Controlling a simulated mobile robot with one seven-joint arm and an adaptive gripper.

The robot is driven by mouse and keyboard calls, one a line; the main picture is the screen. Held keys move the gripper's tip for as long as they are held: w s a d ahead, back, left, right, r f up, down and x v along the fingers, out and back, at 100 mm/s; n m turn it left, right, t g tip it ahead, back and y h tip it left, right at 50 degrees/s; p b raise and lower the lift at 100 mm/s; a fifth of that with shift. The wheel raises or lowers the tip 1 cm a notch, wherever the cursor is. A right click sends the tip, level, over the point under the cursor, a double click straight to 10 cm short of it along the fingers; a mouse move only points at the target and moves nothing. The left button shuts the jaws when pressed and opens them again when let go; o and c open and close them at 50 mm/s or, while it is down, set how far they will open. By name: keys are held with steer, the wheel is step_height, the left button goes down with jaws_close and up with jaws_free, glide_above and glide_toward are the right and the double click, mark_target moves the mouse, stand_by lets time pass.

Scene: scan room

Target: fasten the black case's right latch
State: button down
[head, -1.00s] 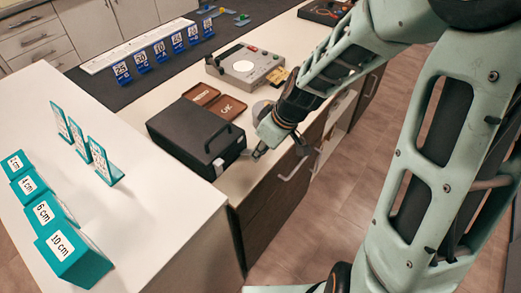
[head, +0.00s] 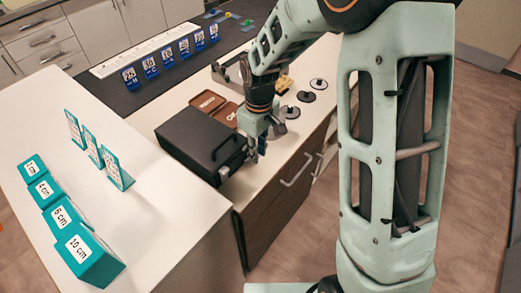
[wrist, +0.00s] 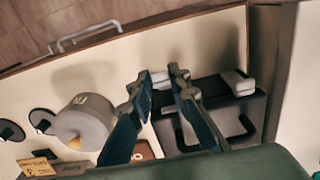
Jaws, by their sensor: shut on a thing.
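The black case (head: 190,130) lies with its lid down on the white counter, its handle facing the front edge. It also shows in the wrist view (wrist: 215,112). Its left latch (head: 224,171) is a small pale block at the front, also seen in the wrist view (wrist: 238,83). My gripper (head: 256,154) points down at the case's front right corner. In the wrist view my gripper's fingers (wrist: 164,77) are close together around the pale right latch (wrist: 160,83). The fingers hide much of that latch, so I cannot tell its exact position.
A brown tray (head: 211,103) lies behind the case. Several black discs (head: 292,112) stand right of my gripper. A grey round object (wrist: 84,120) is beside the case in the wrist view. A drawer handle (head: 297,170) juts out below the counter edge. Teal blocks (head: 84,255) stand at left.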

steer(key=a+g+h+p, duration=0.1)
steer(key=w+r+h+p, duration=0.1)
steer(key=shift+w+a+r+g+p, duration=0.1)
steer(key=shift+w+a+g+p, duration=0.05)
steer(key=shift+a+g+p, duration=0.2)
steer(key=shift+w+a+g+h+p, duration=0.3)
steer(key=shift+g+h+p, duration=0.1)
steer(key=shift+h, duration=0.2)
steer(key=shift+w+a+g+h+p, duration=0.2)
steer(key=shift+a+g+h+p, duration=0.15)
steer(key=shift+h, duration=0.25)
steer(key=c, duration=1.8)
jaws_free()
steer(key=v, duration=1.2)
